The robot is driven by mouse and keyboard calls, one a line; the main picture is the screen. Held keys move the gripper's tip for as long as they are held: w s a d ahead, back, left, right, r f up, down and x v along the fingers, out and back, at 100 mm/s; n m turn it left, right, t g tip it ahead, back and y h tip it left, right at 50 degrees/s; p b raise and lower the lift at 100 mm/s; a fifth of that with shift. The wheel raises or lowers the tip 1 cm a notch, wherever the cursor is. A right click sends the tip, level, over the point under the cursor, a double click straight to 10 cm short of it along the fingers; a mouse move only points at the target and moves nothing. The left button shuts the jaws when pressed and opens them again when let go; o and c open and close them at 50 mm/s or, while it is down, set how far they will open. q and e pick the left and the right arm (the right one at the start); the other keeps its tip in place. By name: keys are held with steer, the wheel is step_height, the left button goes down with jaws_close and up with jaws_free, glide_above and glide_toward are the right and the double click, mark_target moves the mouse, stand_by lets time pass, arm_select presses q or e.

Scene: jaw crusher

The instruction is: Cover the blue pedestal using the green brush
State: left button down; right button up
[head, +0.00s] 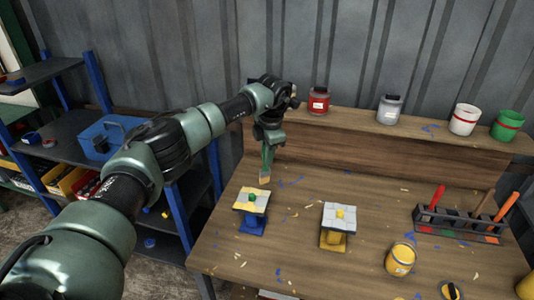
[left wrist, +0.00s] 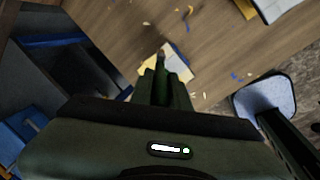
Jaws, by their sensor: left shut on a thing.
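The blue pedestal (head: 252,225) stands on the left part of the workbench. Its square top plate (head: 243,203) shows white and pale yellow patches and has a green knob (head: 253,197). The plate's edge also shows in the left wrist view (left wrist: 150,68), partly hidden by the gripper. My left gripper (head: 269,134) is shut on the green brush (head: 268,157), which hangs bristles down. The pale bristle tip (head: 265,178) is behind and above the pedestal, apart from the plate in the head view. My right gripper is not in view.
A yellow pedestal (head: 333,239) with a white tiled top stands to the right. Further right are a yellow paint pot (head: 400,259) and a rack (head: 460,225) holding handled tools. Jars and pots line the back shelf (head: 350,120). A blue-framed shelf unit (head: 178,222) stands left.

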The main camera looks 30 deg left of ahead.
arm_select(q)
steer(key=n, duration=0.3)
steer(key=n+g, duration=0.1)
steer(key=n, duration=0.2)
steer(key=shift+y, duration=0.3)
steer(key=n+g+b, duration=0.1)
steer(key=n, duration=0.3)
steer(key=s+a, duration=0.1)
steer(key=a, duration=0.5)
steer(key=shift+a+f, duration=0.25)
